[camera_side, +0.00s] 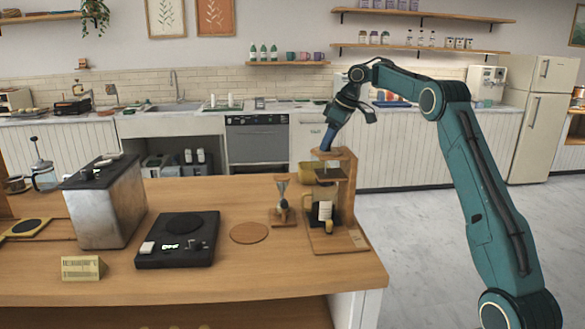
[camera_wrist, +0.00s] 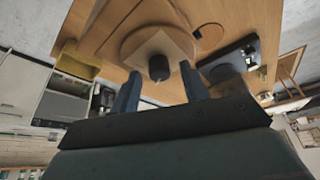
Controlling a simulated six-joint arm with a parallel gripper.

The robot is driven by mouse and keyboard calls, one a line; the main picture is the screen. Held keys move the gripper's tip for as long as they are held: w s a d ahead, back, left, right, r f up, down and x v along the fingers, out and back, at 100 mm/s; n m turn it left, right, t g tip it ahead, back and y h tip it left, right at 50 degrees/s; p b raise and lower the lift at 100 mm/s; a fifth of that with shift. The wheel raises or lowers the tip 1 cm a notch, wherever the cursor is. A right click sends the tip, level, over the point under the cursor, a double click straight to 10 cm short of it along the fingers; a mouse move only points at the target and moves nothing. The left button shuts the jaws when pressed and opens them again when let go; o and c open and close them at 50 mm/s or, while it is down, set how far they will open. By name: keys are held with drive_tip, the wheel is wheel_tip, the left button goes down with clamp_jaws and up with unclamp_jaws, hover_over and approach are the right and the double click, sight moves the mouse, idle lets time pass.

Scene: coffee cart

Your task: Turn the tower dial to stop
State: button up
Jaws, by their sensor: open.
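The wooden tower (camera_side: 345,198) stands near the right end of the counter. In the wrist view its dial (camera_wrist: 159,67) is a small dark knob on a pale square plate (camera_wrist: 140,45) over a round wooden top. A small light mark shows on the knob's near edge; I cannot read which setting it marks. My gripper (camera_side: 327,147) points down at the tower's top and hides the dial in the side view. In the wrist view my open gripper (camera_wrist: 160,73) has one finger on each side of the knob, with gaps showing. I cannot tell how deep the fingertips reach.
Left of the tower are a glass dripper on a stand (camera_side: 281,200), a round mat (camera_side: 249,233), a black scale (camera_side: 178,250) and a metal box (camera_side: 110,205). Floor lies right of the counter.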

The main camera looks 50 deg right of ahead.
drive_tip(key=shift+a+m+h, duration=0.1)
drive_tip(key=shift+m+h, duration=0.3)
drive_tip(key=shift+m, duration=0.4)
drive_tip(key=shift+a+m+h, duration=0.1)
drive_tip(key=shift+m+h, duration=0.7)
drive_tip(key=shift+m, duration=1.4)
drive_tip(key=m+h, duration=0.1)
drive_tip(key=m, duration=0.1)
drive_tip(key=m+h, duration=0.1)
drive_tip(key=m, duration=0.2)
drive_tip(key=shift+w+a+g, duration=0.1)
drive_tip(key=shift+a+g, duration=0.05)
drive_tip(key=shift+g, duration=0.25)
drive_tip(key=v, duration=1.4)
drive_tip(key=s+a+f+n+t, duration=0.1)
drive_tip(key=s+a+n, duration=0.3)
drive_tip(key=s+a, duration=1.1)
drive_tip(key=shift+s+a+f+y, duration=0.3)
drive_tip(key=shift+s+a+f, duration=0.05)
drive_tip(key=shift+s+f, duration=0.15)
drive_tip(key=shift+w, duration=0.1)
